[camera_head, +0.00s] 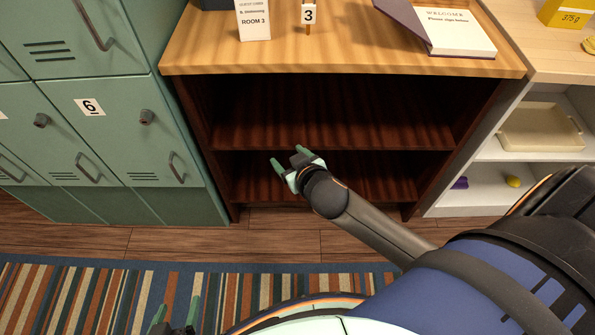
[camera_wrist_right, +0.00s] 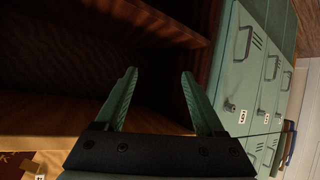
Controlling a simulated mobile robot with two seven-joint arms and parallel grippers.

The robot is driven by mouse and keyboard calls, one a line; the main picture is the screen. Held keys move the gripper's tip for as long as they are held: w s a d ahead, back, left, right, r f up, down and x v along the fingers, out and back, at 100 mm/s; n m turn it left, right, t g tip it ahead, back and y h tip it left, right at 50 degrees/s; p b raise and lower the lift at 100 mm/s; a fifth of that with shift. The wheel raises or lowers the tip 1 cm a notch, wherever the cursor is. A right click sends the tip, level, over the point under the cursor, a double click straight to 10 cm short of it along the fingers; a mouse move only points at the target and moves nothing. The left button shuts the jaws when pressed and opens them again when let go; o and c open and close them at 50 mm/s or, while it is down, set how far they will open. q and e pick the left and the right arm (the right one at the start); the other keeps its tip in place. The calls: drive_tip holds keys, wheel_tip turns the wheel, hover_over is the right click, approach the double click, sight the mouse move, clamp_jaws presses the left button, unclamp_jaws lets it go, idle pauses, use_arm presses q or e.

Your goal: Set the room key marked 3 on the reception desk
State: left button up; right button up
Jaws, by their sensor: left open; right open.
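I cannot tell whether this is the key. My right gripper (camera_head: 288,163) is open and empty in front of the desk's dark open shelves, below the desktop. In the right wrist view its two green fingers (camera_wrist_right: 160,78) are apart with nothing between them. My left gripper (camera_head: 176,316) is open at the bottom edge, over the striped rug, with nothing seen in it.
A white ROOM 3 card (camera_head: 253,20) and an open welcome book (camera_head: 450,28) are on the desk. Green lockers (camera_head: 100,150) stand at left, one marked 6. A white shelf unit (camera_head: 497,148) holding a tray (camera_head: 540,130) stands at right. The middle front desktop is clear.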

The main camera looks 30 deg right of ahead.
drive_tip(key=s+a+f+n+g+y, duration=0.1)
drive_tip(key=s+a+f+y, duration=0.1)
drive_tip(key=s+f, duration=0.3)
drive_tip(key=s+a+f+g+y, duration=0.1)
drive_tip(key=s+a+f, duration=0.4)
drive_tip(key=s, duration=0.6)
drive_tip(key=shift+f+n+g+y, duration=0.3)
drive_tip(key=shift+f+n+y, duration=0.1)
drive_tip(key=shift+f+y, duration=0.1)
